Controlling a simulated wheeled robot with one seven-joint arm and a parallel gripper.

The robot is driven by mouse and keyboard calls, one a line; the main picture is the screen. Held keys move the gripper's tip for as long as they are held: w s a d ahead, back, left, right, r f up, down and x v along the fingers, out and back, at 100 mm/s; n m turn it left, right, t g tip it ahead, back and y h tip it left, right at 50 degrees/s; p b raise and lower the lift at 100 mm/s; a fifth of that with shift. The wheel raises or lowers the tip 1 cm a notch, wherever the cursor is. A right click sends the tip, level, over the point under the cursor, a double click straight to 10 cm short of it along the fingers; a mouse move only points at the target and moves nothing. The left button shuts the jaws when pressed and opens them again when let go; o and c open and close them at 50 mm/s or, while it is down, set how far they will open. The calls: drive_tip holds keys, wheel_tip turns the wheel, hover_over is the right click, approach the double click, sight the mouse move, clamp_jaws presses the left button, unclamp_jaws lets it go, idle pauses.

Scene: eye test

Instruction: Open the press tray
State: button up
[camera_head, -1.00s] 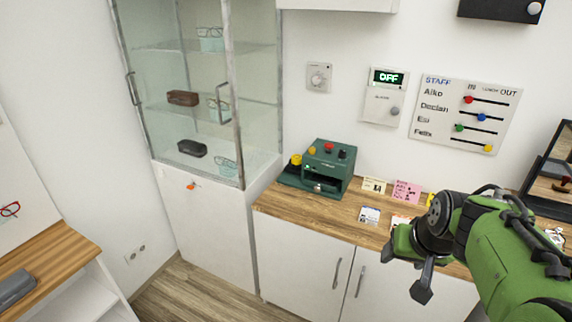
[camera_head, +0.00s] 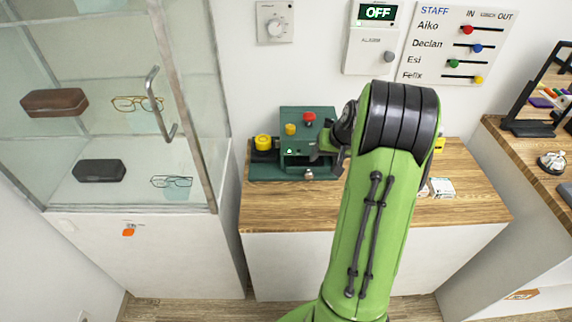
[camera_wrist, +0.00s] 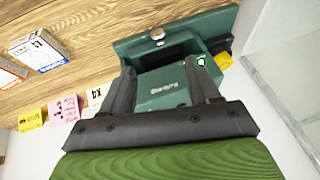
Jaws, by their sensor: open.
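I cannot tell whether the tray is fully shut. My gripper (camera_head: 318,152) is at the press's right front, partly hidden by my arm. In the wrist view my gripper (camera_wrist: 160,70) is open and empty, its two fingers spread before the press's green face (camera_wrist: 165,88). The knob lies beyond the fingertips, apart from them.
A glass cabinet (camera_head: 185,95) with a handle (camera_head: 160,105) stands left of the counter. Small cards and boxes (camera_wrist: 40,50) lie on the counter (camera_head: 285,208) beside the press. An alarm panel (camera_head: 371,50) and staff board (camera_head: 457,45) hang behind. The counter front is clear.

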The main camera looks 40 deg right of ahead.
sight(310, 175)
drive_tip(key=b+x, duration=0.2)
drive_tip(key=x, duration=1.3)
drive_tip(key=shift+d+f+b, duration=0.1)
drive_tip(key=shift+f+b, duration=0.15)
drive_tip(key=shift+b, duration=0.05)
clamp_jaws()
